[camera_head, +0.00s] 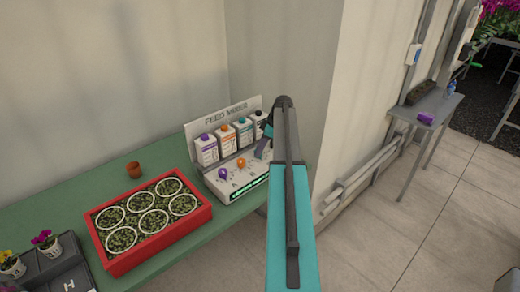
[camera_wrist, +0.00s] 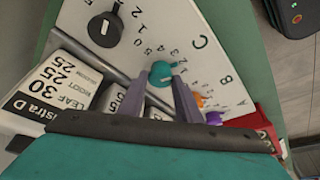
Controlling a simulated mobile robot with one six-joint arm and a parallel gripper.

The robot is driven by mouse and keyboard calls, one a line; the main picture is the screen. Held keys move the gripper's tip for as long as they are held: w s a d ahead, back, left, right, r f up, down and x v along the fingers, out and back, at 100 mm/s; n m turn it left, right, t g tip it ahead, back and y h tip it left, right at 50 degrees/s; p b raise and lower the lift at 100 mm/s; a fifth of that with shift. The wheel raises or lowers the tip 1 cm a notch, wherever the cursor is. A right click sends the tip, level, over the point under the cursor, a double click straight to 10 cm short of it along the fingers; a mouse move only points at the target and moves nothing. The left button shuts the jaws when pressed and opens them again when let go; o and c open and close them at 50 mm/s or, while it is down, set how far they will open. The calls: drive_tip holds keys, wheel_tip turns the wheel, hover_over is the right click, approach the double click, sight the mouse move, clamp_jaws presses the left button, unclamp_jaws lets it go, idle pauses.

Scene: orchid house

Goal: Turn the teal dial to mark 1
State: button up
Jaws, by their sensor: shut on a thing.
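The teal dial (camera_wrist: 161,70) sits on the white panel of the feed mixer, by the letter C, with small printed numbers around it. My gripper (camera_wrist: 163,84) is shut on this dial, one grey finger on each side. I cannot read for sure which mark its pointer faces. In the head view my gripper (camera_head: 264,147) reaches the right part of the feed mixer (camera_head: 226,188), and the arm and fingers hide the teal dial there.
The orange dial (camera_head: 241,163) and purple dial (camera_head: 222,174) stand left of my gripper. A black dial (camera_wrist: 105,29) is on the teal dial's other side. Several cartons (camera_head: 206,149) stand behind. A red tray (camera_head: 207,213) is on the green bench (camera_head: 67,190).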

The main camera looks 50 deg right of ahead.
drive_tip(key=shift+f, duration=0.1)
drive_tip(key=m+h+b, duration=0.1)
drive_tip(key=m+b, duration=0.1)
drive_tip(key=shift+s+a+m, duration=0.1)
drive_tip(key=shift+a+m, duration=0.05)
drive_tip(key=shift+m, duration=0.15)
drive_tip(key=shift+a+m+t+h+b, duration=0.1)
drive_tip(key=shift+m+t+h+b, duration=0.3)
drive_tip(key=shift+m+b, duration=0.85)
drive_tip(key=shift+m, duration=0.45)
drive_tip(key=o, duration=1)
drive_tip(key=shift+r, duration=0.2)
drive_tip(key=shift+b+v, duration=1.4)
drive_tip(key=shift+v, duration=5.4)
